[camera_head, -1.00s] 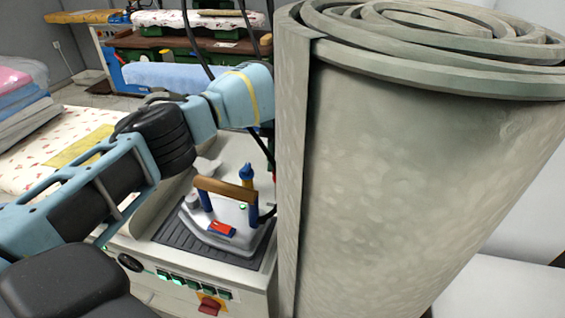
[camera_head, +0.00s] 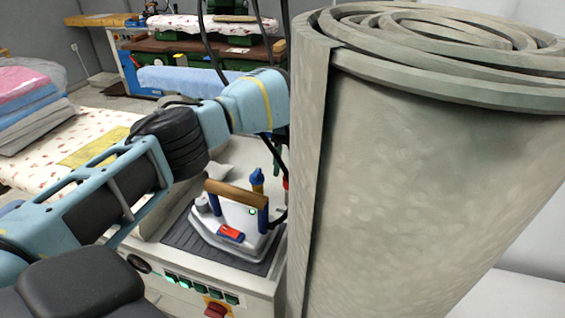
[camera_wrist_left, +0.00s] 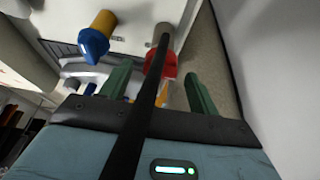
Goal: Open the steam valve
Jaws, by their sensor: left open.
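In the left wrist view a red valve handle (camera_wrist_left: 163,62) sits on a grey stem, partly covered by a black hose. A blue knob (camera_wrist_left: 93,45) with a yellow-brown base stands to its left; a blue knob (camera_head: 257,175) also shows behind the iron in the head view. My left gripper (camera_wrist_left: 157,75) is open, its two green fingers spread to either side of the red handle in the picture. I cannot tell whether they touch it. In the head view the roll hides most of this gripper. My right gripper is not in view.
A large grey-green roll (camera_head: 420,190) fills the right of the head view, close beside my left arm. A steam iron (camera_head: 235,222) stands on a dark ribbed pad on the press unit (camera_head: 262,286). A patterned padded table (camera_head: 75,125) lies at left.

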